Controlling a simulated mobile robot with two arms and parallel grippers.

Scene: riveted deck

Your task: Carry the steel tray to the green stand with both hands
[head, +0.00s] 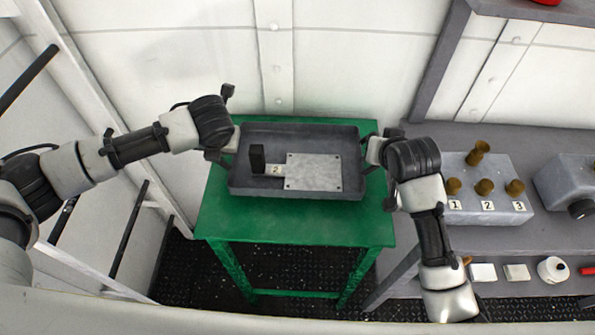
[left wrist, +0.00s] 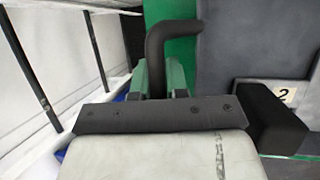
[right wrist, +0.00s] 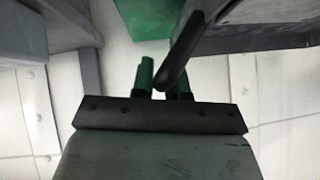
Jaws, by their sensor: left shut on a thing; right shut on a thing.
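The dark grey steel tray (head: 240,182) is over the top of the green stand (head: 300,230) in the head view and looks level. I cannot tell whether it touches the top. My left gripper (head: 230,148) is shut on the tray's left handle; the left wrist view shows the dark bent handle (left wrist: 172,45) between the fingers (left wrist: 165,78). My right gripper (head: 376,152) is shut on the right handle; the right wrist view shows that handle (right wrist: 180,62) at the fingers (right wrist: 163,82). In the tray are a black block (head: 257,157), a "2" label (head: 275,170) and a pale plate (head: 313,172).
A grey bench (head: 420,228) stands close on the right with a numbered peg block (head: 485,206) and a grey box (head: 567,182). A white wall (head: 190,70) is behind the stand. A white ladder-like frame (head: 95,90) is at the left.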

